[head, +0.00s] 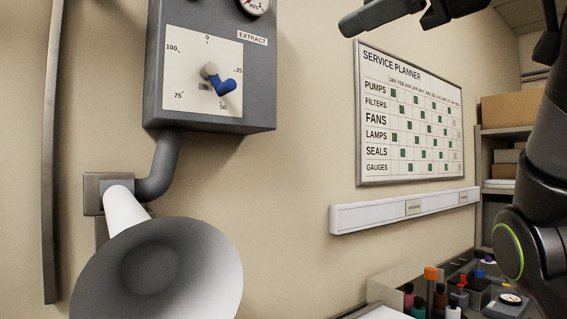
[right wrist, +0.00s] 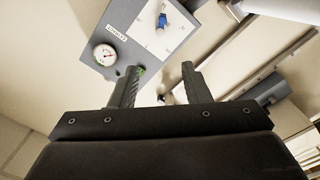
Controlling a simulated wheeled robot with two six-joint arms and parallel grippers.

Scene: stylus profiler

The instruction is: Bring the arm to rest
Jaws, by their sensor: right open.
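My right arm (head: 540,170) comes in along the right edge of the head view. Its gripper (head: 372,16) shows at the top, pointing left, partly cut off by the frame. In the right wrist view the two fingers (right wrist: 161,67) are apart with nothing between them. The grey EXTRACT box (head: 260,90) hangs on the wall to the left, clear of the gripper. Its white dial plate (head: 185,55) carries a knob with a blue handle (head: 226,87) pointing lower right, between 25 and 50. The blue handle (right wrist: 164,21) also shows beyond the fingers. My left gripper is not seen.
A grey extraction hood (head: 200,265) fills the lower left. A service planner board (head: 410,115) and a white wall rail (head: 380,214) are on the wall. Bottles (head: 440,300) and small items crowd the bench at lower right. Shelves with boxes (head: 510,107) stand behind my arm.

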